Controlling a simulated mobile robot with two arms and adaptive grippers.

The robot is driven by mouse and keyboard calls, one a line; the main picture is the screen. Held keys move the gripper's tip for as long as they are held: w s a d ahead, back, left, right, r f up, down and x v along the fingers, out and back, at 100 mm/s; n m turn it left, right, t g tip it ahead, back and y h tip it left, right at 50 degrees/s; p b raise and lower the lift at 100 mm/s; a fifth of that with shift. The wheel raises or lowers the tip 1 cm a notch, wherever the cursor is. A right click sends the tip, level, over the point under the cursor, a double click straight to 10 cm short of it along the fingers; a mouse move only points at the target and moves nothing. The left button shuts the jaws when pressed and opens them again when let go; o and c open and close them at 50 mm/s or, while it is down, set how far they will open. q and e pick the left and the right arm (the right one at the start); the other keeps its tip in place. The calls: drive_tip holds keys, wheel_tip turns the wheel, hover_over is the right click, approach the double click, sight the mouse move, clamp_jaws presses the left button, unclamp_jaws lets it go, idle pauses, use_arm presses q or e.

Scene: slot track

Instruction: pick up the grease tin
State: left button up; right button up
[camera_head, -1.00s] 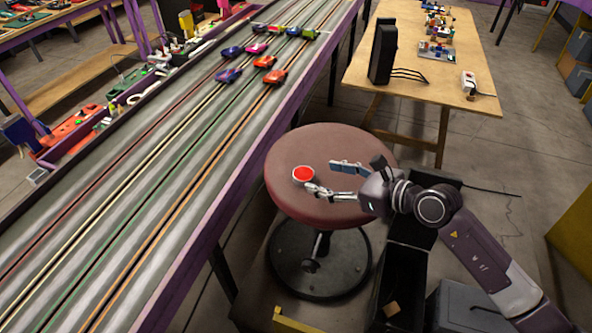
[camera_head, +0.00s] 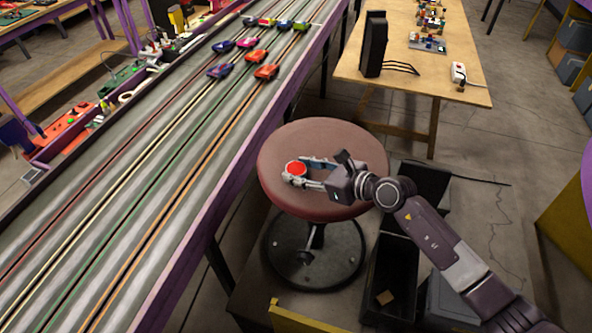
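The grease tin (camera_head: 295,169) is a small round tin with a red top, on the left part of the round maroon stool seat (camera_head: 330,135). My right gripper (camera_head: 302,172) reaches in from the right, low over the seat. Its two fingers are spread, one on the far side and one on the near side of the tin, with the tips beside it. I cannot tell whether either finger touches the tin. My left gripper is not in view.
The slot track (camera_head: 130,210) with several small cars runs along the stool's left side. A wooden table (camera_head: 400,84) with a black upright panel (camera_head: 374,44) stands behind the stool. An open black box (camera_head: 392,262) sits on the floor at the right.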

drive_tip(key=c, duration=0.5)
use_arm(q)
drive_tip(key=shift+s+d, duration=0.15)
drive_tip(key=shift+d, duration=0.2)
use_arm(e)
drive_tip(key=shift+c, duration=0.8)
drive_tip(key=shift+r, duration=0.1)
